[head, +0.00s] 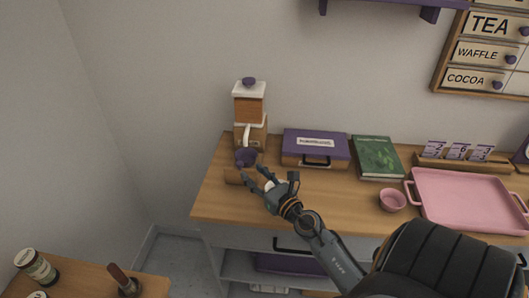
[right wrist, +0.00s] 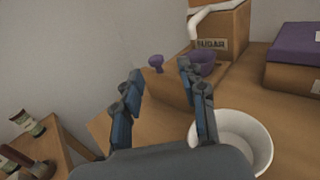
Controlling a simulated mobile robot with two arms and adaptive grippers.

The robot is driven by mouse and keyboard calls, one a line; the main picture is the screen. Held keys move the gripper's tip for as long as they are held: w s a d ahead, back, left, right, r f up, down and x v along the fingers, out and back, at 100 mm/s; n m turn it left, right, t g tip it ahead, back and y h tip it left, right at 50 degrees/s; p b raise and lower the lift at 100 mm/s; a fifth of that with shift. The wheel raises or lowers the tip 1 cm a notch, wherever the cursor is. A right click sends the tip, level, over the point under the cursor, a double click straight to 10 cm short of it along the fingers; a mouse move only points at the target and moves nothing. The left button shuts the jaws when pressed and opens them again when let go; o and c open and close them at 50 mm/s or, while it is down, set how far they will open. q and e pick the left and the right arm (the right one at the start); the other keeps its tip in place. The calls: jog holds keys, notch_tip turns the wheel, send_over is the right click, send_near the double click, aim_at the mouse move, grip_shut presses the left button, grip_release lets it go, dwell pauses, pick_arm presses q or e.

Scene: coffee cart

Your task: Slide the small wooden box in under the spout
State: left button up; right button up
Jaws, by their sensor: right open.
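The small wooden box (head: 234,177) is on the left end of the counter, in front of the dispenser. In the right wrist view the box (right wrist: 165,88) shows between and beyond my fingers, with a purple knob (right wrist: 156,62) at its top left. The sugar dispenser (head: 250,107) stands behind it, with a purple cup-shaped spout (head: 246,157) low at its front; the spout (right wrist: 201,63) is to the right of the box in the wrist view. My right gripper (head: 260,178) is open, just right of the box; contact cannot be told. My left gripper is not in view.
A white bowl (right wrist: 230,140) stands close beside my right fingers. A purple case (head: 315,145), green book (head: 376,157), pink bowl (head: 392,199) and pink tray (head: 468,200) stand further right on the counter. A lower table (head: 82,280) is at the bottom left.

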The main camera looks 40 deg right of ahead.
jog(key=shift+s+a, duration=0.15)
jog(key=shift+s, duration=2.2)
